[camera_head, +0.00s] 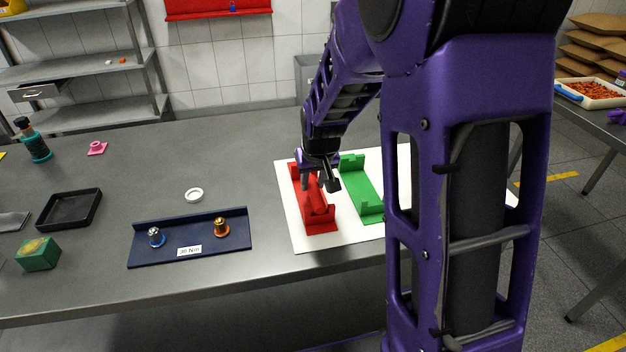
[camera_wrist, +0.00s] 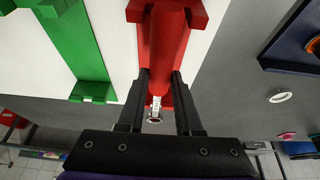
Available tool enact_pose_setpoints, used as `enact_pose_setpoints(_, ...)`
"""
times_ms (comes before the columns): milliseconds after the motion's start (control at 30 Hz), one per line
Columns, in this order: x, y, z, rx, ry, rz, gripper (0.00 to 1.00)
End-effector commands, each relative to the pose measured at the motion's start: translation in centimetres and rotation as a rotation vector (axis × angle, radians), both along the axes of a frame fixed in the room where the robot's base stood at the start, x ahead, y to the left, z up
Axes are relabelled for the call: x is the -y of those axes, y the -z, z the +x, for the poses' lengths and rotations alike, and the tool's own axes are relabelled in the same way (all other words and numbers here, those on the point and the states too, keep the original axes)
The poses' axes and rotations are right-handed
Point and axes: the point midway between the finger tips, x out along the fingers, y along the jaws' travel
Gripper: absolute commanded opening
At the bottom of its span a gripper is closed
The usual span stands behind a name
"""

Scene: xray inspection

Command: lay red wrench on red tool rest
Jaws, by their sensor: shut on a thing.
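The red tool rest (camera_head: 322,227) lies on a white mat, with raised notched ends. It also shows in the wrist view (camera_wrist: 197,17) beneath the wrench. My gripper (camera_head: 320,186) is over the red rest. In the wrist view, my gripper (camera_wrist: 160,80) has its two dark fingers on either side of the red wrench (camera_wrist: 167,42), shut on it. The wrench's thick red handle runs along the rest and over its notched end; its metal shank and ring end point back towards the gripper's palm. I cannot tell whether the wrench touches the rest.
A green tool rest (camera_head: 363,190) stands right beside the red one on the white mat (camera_head: 292,228). To the left are a blue torque rack (camera_head: 190,240) with two fittings, a white ring (camera_head: 194,195), a black tray (camera_head: 68,210) and a green box (camera_head: 38,254).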

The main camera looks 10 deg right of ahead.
Motion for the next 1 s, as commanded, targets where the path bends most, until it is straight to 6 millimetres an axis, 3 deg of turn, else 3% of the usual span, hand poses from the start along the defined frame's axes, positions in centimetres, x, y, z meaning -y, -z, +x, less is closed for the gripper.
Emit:
enact_pose_setpoints(667, 0.0, 0.6, 0.03, 0.001, 0.0, 0.0, 0.0)
enact_pose_setpoints(700, 0.0, 0.59, 0.04, 0.001, 0.0, 0.0, 0.35)
enact_pose_setpoints(900, 0.0, 0.54, 0.03, 0.001, 0.0, 0.0, 0.69)
enact_pose_setpoints(1000, 0.0, 0.55, 0.01, 0.0, 0.0, 0.0, 0.69)
